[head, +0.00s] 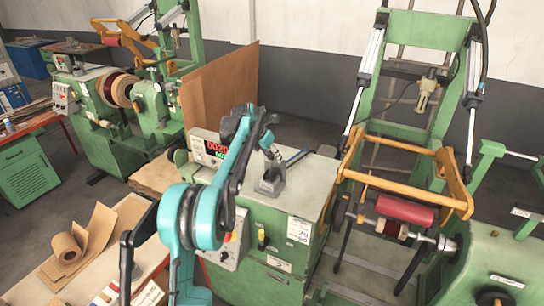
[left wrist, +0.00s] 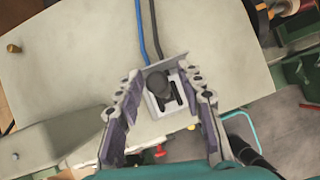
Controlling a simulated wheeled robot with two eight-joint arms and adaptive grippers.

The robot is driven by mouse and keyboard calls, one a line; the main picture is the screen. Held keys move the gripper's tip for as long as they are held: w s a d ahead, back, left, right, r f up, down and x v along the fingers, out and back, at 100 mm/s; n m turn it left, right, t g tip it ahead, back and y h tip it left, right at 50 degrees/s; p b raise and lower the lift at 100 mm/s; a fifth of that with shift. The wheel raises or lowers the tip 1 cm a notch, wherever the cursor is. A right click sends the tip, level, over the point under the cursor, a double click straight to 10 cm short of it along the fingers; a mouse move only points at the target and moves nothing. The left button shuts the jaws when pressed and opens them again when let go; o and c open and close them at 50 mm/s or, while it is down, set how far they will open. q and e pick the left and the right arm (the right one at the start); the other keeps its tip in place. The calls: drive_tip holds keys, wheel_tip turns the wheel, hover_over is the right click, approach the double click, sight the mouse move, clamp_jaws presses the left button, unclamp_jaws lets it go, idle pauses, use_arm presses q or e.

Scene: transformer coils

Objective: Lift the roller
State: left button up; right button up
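The red roller (head: 405,210) sits low in the orange frame (head: 405,172) of the green winding machine, at the right of the head view. A small grey control box with a dark lever (head: 271,180) stands on top of the machine's cabinet; the lever (left wrist: 157,84) also shows in the left wrist view. My left gripper (head: 266,138) is above this lever. In the left wrist view its fingers (left wrist: 163,88) are spread, one on each side of the lever, with nothing held. Contact with the lever cannot be told. My right gripper is not in view.
The cabinet top (head: 300,200) is mostly clear around the control box. Cables (left wrist: 142,32) run from the box across it. A brown board (head: 218,90) stands behind. Cardboard rolls (head: 68,246) lie on a table at left. A second winding machine (head: 115,105) stands further back.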

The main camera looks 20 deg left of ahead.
use_arm(q)
drive_tip(key=v, duration=1.2)
idle(0.3)
drive_tip(key=s+d+f+m+y+b, duration=0.1)
drive_tip(key=s+d+f+m+b, duration=1.35)
drive_tip(key=s+f+m, duration=0.2)
drive_tip(key=s+d+f+m+b, duration=0.2)
drive_tip(key=s+f+m+b, duration=0.4)
drive_tip(key=f, duration=0.6)
drive_tip(key=s+d+f+m+t+b, duration=0.1)
drive_tip(key=s+d+f+m+b, duration=0.2)
drive_tip(key=s+f+m, duration=0.8)
drive_tip(key=s+f+b, duration=0.1)
drive_tip(key=b, duration=0.1)
drive_tip(key=shift+s+y+b, duration=0.35)
drive_tip(key=shift+s+y, duration=0.05)
drive_tip(key=shift+f, duration=0.1)
